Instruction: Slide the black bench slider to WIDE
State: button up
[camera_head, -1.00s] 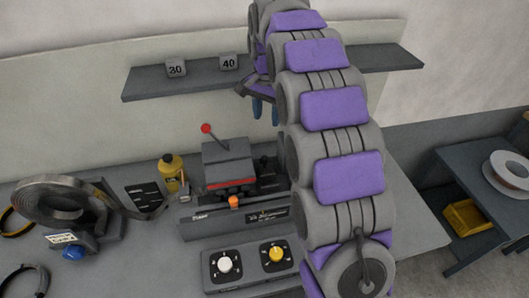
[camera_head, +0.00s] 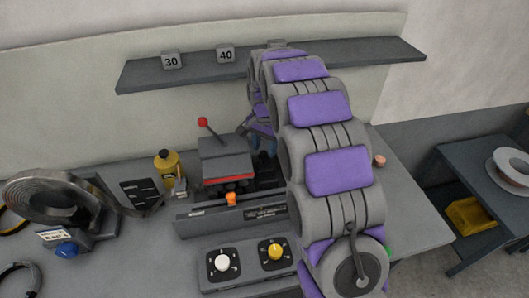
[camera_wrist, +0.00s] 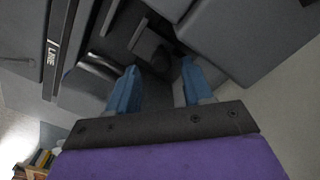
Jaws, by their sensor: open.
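I cannot single out the black bench slider for certain. A long dark bench unit (camera_head: 240,216) with small labels along its front lies across the middle of the bench, and my arm covers its right end. My gripper (camera_head: 263,144) is above and behind the right part of this unit, mostly hidden by my own arm. In the wrist view my gripper (camera_wrist: 158,84) shows two blue fingers spread apart, with dark parts beyond and between them. I see no thing held.
A grey machine block (camera_head: 228,160) with a red-ball lever stands just left of my gripper. An orange knob (camera_head: 231,198) sits in front of it. A control box with a white knob (camera_head: 222,263) and a yellow knob (camera_head: 276,250) is nearer. A shelf (camera_head: 190,72) runs behind.

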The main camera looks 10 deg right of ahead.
aim_at(266, 162)
jog(key=shift+f, duration=0.65)
jog(key=shift+a+f, duration=0.35)
jog(key=shift+f, duration=0.05)
jog(key=shift+d, duration=0.15)
jog(key=shift+c, duration=1.2)
grip_shut()
